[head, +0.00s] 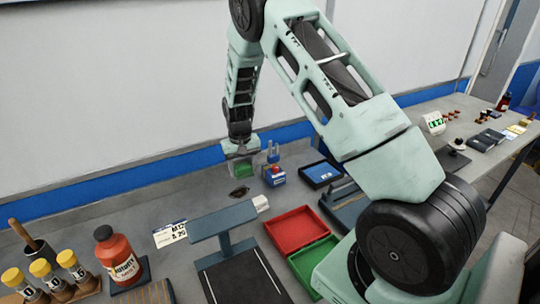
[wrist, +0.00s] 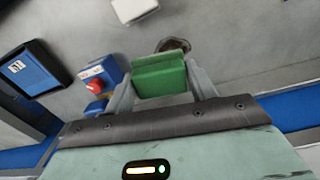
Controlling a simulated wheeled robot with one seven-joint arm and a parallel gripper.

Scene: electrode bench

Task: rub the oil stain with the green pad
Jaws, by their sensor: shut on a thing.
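The green pad (head: 243,169) is held between the fingers of my gripper (head: 242,164), which points down near the back of the bench. The pad also shows in the wrist view (wrist: 160,78), gripped between two grey fingers. The oil stain (head: 239,192) is a small dark brown patch on the grey bench, just in front of the pad in the head view. In the wrist view the stain (wrist: 173,45) shows just beyond the pad's edge, partly hidden by it. I cannot tell whether the pad touches the bench.
A blue box with a red button (head: 274,176) stands close right of the gripper. A white block (head: 261,203), a dark stand (head: 223,224) and a red tray (head: 292,230) are nearer. The bench left of the stain is clear.

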